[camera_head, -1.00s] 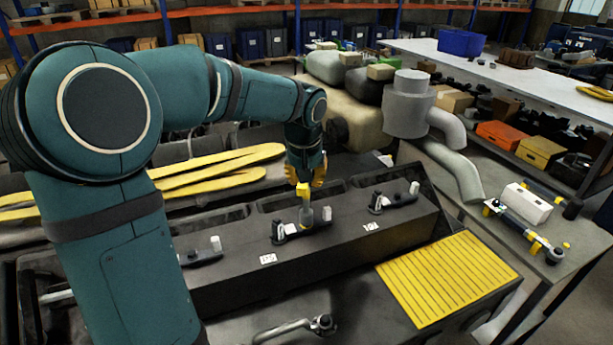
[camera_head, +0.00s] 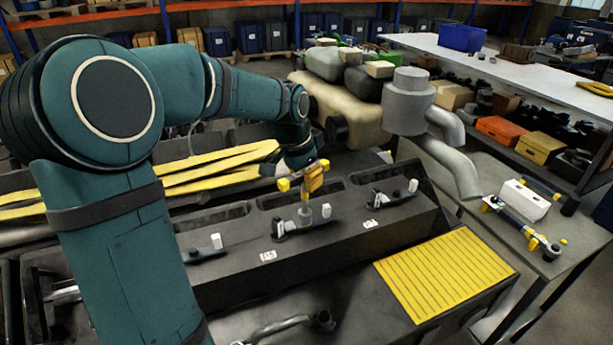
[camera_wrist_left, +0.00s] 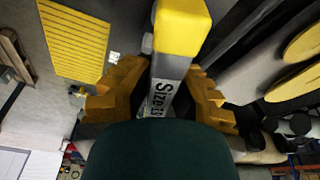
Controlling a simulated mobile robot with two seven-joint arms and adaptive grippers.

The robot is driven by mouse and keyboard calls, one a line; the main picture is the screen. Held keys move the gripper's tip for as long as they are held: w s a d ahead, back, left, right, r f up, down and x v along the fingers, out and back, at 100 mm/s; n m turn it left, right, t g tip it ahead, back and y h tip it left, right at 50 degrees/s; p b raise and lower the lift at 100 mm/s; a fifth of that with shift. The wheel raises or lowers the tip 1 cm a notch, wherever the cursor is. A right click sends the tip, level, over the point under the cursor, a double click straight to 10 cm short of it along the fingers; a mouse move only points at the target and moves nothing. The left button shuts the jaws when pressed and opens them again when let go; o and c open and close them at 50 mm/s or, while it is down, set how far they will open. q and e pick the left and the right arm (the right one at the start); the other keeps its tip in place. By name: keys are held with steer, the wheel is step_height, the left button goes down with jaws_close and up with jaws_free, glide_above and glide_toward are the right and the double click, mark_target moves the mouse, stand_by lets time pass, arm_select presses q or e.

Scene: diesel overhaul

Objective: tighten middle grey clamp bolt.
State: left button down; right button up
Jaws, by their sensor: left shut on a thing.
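My left gripper (camera_head: 310,178) is shut on a grey tool with yellow ends (camera_head: 305,192). In the left wrist view the gripper's orange-yellow fingers (camera_wrist_left: 160,98) flank the tool's grey shaft (camera_wrist_left: 165,85), which has a "Size" label and a yellow block end (camera_wrist_left: 183,28). Similar clamps sit at left (camera_head: 203,250) and right (camera_head: 390,195). My right gripper is not in view.
A yellow ribbed plate (camera_head: 445,275) lies on the block's front right. A side table (camera_head: 500,265) at right holds a white box (camera_head: 525,199) and a long tool (camera_head: 522,226). A grey bent pipe (camera_head: 460,165) and yellow strips (camera_head: 215,170) lie behind.

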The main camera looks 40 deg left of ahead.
arm_select(q)
steer(key=m+h, duration=0.1)
steer(key=m, duration=0.4)
steer(key=shift+s+g, duration=0.1)
steer(key=shift+g, duration=0.2)
steer(key=m+g, duration=0.1)
steer(key=m, duration=0.4)
steer(key=shift+s+d+h, duration=0.1)
steer(key=shift+h, duration=0.3)
steer(key=m, duration=0.4)
steer(key=shift+g+p, duration=0.4)
steer(key=m+g+p, duration=0.1)
steer(key=m, duration=0.3)
steer(key=shift+s+d, duration=0.1)
steer(key=shift+n, duration=0.3)
steer(key=c, duration=1.5)
jaws_free()
steer(key=shift+c, duration=0.2)
jaws_close()
